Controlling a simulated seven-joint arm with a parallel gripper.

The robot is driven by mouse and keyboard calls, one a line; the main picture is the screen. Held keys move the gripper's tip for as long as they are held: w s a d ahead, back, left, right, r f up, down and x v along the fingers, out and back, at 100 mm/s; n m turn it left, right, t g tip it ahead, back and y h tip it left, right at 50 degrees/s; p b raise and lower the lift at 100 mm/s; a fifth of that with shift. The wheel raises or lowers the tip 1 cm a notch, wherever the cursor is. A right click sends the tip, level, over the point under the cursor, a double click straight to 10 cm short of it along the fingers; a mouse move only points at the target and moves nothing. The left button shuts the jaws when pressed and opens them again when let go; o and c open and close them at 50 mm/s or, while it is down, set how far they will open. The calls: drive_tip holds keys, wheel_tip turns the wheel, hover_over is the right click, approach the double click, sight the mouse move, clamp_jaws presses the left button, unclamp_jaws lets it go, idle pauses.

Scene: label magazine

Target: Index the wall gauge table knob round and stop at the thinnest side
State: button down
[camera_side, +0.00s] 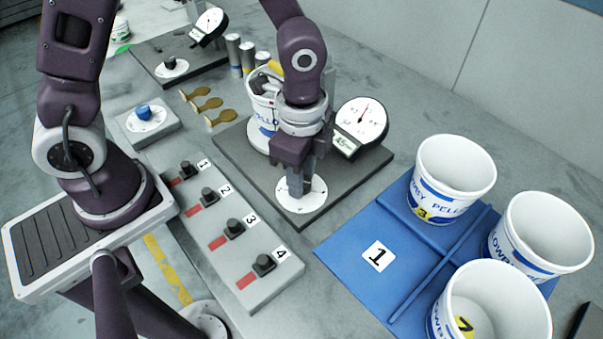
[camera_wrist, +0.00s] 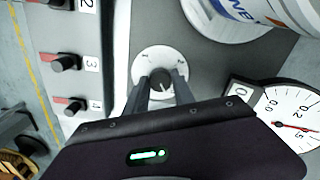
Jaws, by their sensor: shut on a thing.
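The wall gauge table (camera_side: 345,180) is a dark plate with a white bucket (camera_side: 263,118) standing on it. Its small dark knob (camera_wrist: 161,78) sits on a white round dial (camera_side: 314,198), near the plate's front corner. My gripper (camera_side: 297,190) points down and is shut on the knob, with one finger on each side in the wrist view (camera_wrist: 161,90). The fingers hide the knob in the side view. The round gauge (camera_side: 361,120) with a red needle stands right of the bucket.
A grey panel (camera_side: 225,255) with several numbered black switches lies left. A blue-knobbed dial (camera_side: 146,118) and a second gauge station (camera_side: 165,55) stand behind. A blue mat (camera_side: 345,240) at right holds several buckets; its square marked 1 is empty.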

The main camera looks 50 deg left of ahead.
drive_tip(key=n, duration=0.5)
drive_tip(key=shift+n, duration=0.3)
drive_tip(key=n, duration=0.4)
drive_tip(key=shift+d, duration=0.1)
drive_tip(key=n, duration=0.5)
drive_tip(key=shift+n, duration=2.6)
drive_tip(key=c, duration=1.1)
unclamp_jaws()
drive_tip(key=shift+o, duration=0.2)
drive_tip(key=shift+r, duration=0.1)
